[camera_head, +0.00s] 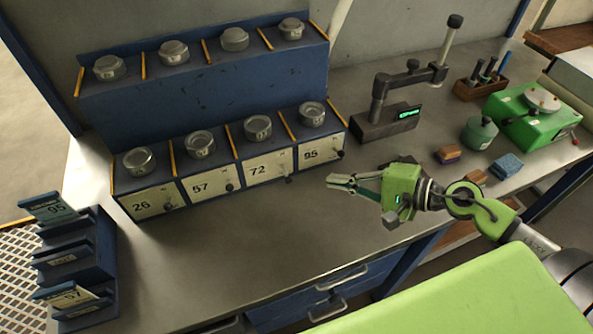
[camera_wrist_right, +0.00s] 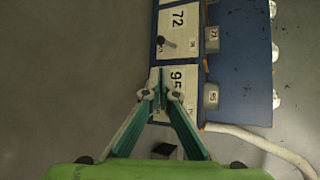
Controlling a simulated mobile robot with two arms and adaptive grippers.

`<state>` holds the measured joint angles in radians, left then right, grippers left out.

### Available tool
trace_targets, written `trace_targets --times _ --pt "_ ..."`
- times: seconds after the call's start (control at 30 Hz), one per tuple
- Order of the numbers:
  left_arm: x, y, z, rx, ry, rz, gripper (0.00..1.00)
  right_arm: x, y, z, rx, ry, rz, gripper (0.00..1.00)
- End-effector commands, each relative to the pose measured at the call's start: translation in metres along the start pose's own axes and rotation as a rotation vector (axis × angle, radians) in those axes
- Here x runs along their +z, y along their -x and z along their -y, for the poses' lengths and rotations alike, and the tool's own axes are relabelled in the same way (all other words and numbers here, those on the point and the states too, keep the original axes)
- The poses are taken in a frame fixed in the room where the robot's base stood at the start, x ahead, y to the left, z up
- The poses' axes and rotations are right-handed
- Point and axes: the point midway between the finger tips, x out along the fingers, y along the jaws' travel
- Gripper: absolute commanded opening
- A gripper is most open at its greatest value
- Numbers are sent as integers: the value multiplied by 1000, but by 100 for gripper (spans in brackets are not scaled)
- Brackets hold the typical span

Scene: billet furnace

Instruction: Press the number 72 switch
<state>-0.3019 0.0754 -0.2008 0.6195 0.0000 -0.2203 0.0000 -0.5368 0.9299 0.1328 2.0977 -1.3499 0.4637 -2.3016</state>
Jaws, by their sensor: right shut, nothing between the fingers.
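The panel numbered 72 (camera_head: 258,171) is third from the left in the front row of a blue rack. Its small dark switch (camera_head: 289,179) sticks out at the panel's lower right. In the right wrist view the 72 panel (camera_wrist_right: 179,19) is at the top, with its switch (camera_wrist_right: 166,42) pointing out below the number. My right gripper (camera_head: 331,182) is shut and empty, in front of the rack and to the right of the 72 switch. In the right wrist view its fingertips (camera_wrist_right: 160,94) overlap the 95 panel (camera_wrist_right: 184,78). My left gripper is not in view.
Panels 26 (camera_head: 150,203), 57 (camera_head: 205,188) and 95 (camera_head: 310,155) flank 72, each with a switch. A blue holder with number plates (camera_head: 75,262) stands at left. A dark stand (camera_head: 385,122) and a green scale (camera_head: 530,120) are at right. The bench front is clear.

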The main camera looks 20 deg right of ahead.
Motion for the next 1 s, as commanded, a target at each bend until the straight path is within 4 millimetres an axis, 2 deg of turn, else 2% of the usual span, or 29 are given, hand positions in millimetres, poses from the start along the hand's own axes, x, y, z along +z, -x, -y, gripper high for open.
trace_targets --times 0.37,0.57,1.0 --pt "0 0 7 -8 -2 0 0 0 0 -1 0 7 0 0" --pt "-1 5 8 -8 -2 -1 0 0 -7 1 -2 6 -1 0" --pt "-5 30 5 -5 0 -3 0 0 -58 4 -5 4 -2 0"
